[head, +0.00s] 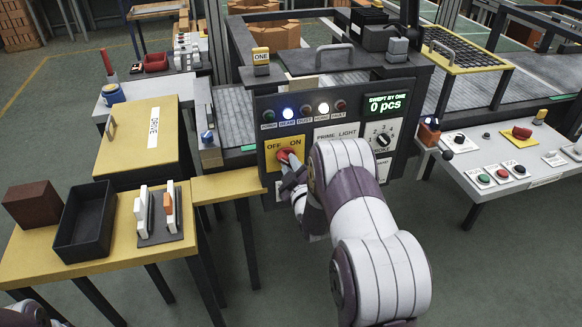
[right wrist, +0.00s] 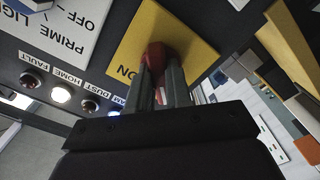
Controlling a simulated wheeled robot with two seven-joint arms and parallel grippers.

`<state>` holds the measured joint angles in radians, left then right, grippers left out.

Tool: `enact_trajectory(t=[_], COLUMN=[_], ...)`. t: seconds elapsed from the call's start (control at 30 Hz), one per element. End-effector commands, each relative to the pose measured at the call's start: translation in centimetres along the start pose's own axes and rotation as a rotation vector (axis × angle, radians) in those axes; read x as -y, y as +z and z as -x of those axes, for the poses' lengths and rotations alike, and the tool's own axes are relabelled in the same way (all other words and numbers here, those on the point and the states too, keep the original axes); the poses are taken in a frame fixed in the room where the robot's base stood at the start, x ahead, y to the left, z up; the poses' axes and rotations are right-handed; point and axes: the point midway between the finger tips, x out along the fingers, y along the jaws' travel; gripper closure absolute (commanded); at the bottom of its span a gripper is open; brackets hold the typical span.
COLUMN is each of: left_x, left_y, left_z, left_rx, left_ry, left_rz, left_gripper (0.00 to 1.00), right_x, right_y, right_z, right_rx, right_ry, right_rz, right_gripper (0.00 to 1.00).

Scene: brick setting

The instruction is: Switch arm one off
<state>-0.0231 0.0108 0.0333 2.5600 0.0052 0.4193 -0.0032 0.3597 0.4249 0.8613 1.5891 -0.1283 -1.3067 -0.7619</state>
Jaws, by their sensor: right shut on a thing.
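The control panel (head: 300,135) of the machine tagged ONE (head: 261,57) stands at centre in the head view. On it is a yellow OFF/ON plate (head: 271,160) with a red switch knob (head: 284,154). The plate (right wrist: 190,42) and knob (right wrist: 154,56) also show in the right wrist view. My right gripper (head: 289,165) is shut on the knob, one finger on each side in the wrist view. The fingers hide part of the knob, so I cannot tell which way it points. My left gripper is out of view; only a bit of my left arm shows at bottom left.
BEAM (head: 287,112) and HOME (head: 323,109) lamps are lit. The display (head: 386,104) reads 0 pcs. A PRIME LIGHT plate (head: 336,131) and a dial (head: 383,140) sit right of the switch. A yellow table (head: 110,245) with a black tray (head: 87,225) stands left.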

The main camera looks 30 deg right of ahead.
Motion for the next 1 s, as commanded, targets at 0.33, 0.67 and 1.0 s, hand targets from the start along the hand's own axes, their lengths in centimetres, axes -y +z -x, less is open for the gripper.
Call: enact_trajectory(t=[0.33,0.67,1.0], left_x=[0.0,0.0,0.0], left_y=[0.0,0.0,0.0], left_z=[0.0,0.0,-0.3], left_rx=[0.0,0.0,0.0], left_ry=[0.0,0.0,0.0], left_rz=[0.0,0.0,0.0], left_gripper=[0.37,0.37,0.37], right_x=[0.1,0.0,0.0], right_y=[0.0,0.0,0.1], right_z=[0.0,0.0,4.3], right_rx=[0.001,0.0,0.003], right_ry=[-0.001,-0.001,0.0], right_rz=[0.007,0.006,0.005], right_gripper=[1.0,0.55,0.55])
